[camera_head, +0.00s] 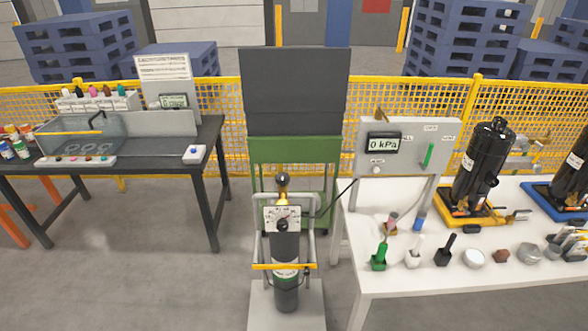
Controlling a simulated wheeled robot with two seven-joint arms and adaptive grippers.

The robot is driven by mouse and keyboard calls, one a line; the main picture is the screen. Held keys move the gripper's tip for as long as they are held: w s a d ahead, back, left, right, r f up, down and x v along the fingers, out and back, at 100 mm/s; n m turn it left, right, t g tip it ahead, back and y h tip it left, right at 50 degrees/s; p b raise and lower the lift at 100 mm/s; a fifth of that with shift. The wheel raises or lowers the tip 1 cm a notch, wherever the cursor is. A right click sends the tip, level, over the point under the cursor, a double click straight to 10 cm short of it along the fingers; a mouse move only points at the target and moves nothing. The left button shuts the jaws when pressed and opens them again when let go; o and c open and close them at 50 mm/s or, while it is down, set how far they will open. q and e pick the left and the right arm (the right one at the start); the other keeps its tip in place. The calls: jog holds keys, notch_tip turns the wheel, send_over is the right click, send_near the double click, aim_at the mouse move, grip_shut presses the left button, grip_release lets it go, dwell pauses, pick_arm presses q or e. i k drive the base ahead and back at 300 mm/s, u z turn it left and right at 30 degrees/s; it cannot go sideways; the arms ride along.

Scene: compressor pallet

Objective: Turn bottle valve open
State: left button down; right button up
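A dark gas bottle (286,292) stands upright in a light grey trolley frame (311,228), behind a yellow bar (285,267). A white dial plate (281,218) with a needle and a dark centre knob sits in front of its upper part. Above the plate is a yellow neck with a dark rounded knob (282,180) on top, apparently the bottle valve. How far the valve is turned cannot be told. A dark hose runs from the bottle top toward the panel at the right. Neither of my grippers can be made out in the head view.
A white table (475,283) at the right holds a panel (410,132) reading 0 kPa, a black compressor (484,165) and small parts. Unclear metallic pieces (575,245) lie at the right edge. A dark workbench (215,130) is left; floor between is clear.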

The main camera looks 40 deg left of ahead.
aim_at(282, 179)
jog(key=u, duration=0.5)
jog(key=i, duration=0.95)
jog(key=u, duration=0.7)
